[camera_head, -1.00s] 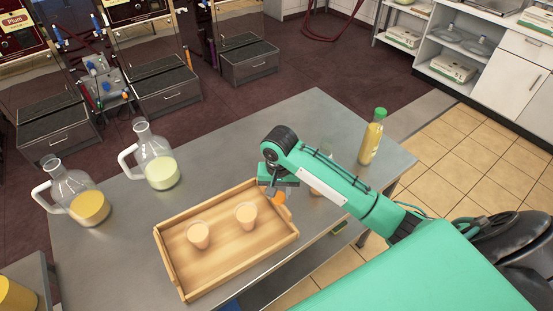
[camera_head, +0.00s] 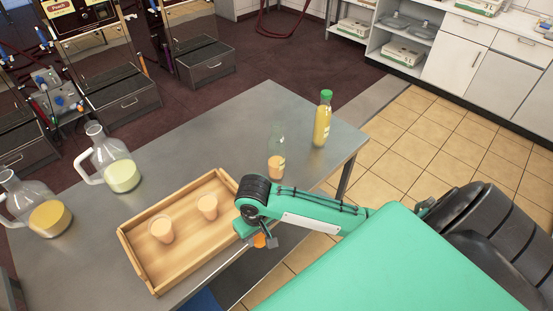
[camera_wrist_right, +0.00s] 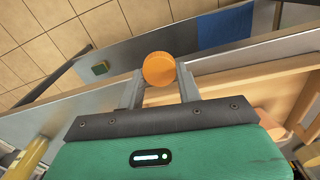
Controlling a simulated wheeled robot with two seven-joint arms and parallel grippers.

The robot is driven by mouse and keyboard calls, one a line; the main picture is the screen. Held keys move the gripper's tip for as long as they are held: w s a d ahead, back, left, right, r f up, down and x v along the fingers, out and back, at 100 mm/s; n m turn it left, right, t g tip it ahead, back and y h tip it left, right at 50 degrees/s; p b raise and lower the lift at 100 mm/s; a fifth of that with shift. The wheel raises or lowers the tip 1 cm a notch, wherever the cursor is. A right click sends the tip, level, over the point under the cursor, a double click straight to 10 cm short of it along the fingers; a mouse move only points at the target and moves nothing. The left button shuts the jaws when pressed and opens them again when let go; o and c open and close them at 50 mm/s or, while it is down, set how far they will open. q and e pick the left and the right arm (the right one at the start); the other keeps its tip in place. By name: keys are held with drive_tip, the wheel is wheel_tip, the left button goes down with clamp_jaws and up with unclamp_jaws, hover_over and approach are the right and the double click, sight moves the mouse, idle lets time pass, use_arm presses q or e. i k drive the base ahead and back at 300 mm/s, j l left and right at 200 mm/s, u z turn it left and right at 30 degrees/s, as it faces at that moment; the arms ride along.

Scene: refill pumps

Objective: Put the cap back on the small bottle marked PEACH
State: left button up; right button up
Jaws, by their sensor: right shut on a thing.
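The orange cap (camera_head: 259,240) is in my right gripper (camera_head: 262,242), low at the tray's right corner in the head view. In the right wrist view the cap (camera_wrist_right: 159,69) sits between the two fingertips (camera_wrist_right: 161,80), which are shut on it. A small clear bottle (camera_head: 276,163) with peach-coloured liquid in its lower part stands upright and uncapped on the table, beyond my right gripper. Its label is too small to read. My left gripper is in neither view.
A wooden tray (camera_head: 132,258) holds two filled cups (camera_head: 161,229). A green-capped yellow bottle (camera_head: 322,122) stands near the table's far right corner. Two jugs (camera_head: 112,166) stand at the left. The steel table (camera_head: 225,130) is clear between the jugs and the bottles.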

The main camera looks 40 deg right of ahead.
sight(275, 143)
drive_tip(key=k+l+u, duration=0.1)
drive_tip(key=l, duration=0.35)
drive_tip(key=l+u, duration=0.1)
drive_tip(key=l, duration=0.35)
drive_tip(key=k+l+u, duration=0.1)
drive_tip(key=l, duration=0.3)
drive_tip(key=k+l+u, duration=0.1)
drive_tip(key=l, duration=0.3)
drive_tip(key=k+l+u, duration=0.15)
drive_tip(key=l, duration=0.25)
drive_tip(key=k+l+u, duration=0.1)
drive_tip(key=k+l, duration=0.15)
drive_tip(key=l, duration=0.15)
drive_tip(key=k+l+u, duration=0.1)
drive_tip(key=l, duration=0.3)
drive_tip(key=k+l+u, duration=0.1)
drive_tip(key=k+l, duration=0.15)
drive_tip(key=l, duration=0.1)
